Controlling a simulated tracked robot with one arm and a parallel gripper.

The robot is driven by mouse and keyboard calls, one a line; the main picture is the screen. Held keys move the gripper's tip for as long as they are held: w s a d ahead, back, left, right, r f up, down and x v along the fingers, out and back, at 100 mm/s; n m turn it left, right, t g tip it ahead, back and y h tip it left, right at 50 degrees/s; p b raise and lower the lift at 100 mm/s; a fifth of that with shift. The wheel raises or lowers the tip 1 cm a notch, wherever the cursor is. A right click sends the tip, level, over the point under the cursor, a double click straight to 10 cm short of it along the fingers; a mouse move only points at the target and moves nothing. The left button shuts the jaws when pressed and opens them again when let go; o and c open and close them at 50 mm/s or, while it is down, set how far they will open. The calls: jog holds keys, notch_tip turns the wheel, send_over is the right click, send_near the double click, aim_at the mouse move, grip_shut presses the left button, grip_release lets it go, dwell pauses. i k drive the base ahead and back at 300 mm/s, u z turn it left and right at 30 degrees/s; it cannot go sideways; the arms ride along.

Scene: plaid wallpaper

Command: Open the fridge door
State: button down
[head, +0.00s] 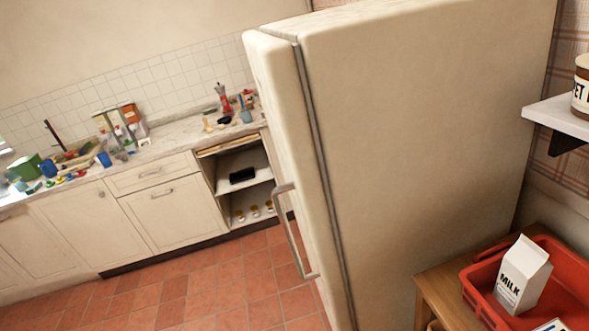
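The cream fridge (430,130) stands in the middle and right of the head view, seen mostly from its side. Its door (285,100) is on the left face, and a dark seam runs down between door and body. The door looks shut. A long metal handle (291,235) stands out from the door on its lower part. The bottom of the fridge is cut off by the picture edge. My gripper is not in view.
A counter with cabinets (150,190) runs along the left wall, crowded with small items. An open shelf unit (243,180) is behind the door. A wooden table (440,285) holds a red crate (478,275) with a milk carton (523,275). The tiled floor (215,290) is clear.

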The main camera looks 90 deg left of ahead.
aim_at(277, 64)
jog(key=u, duration=1.75)
jog(key=k, duration=1.2)
jog(key=u, duration=0.35)
jog(key=i, duration=1)
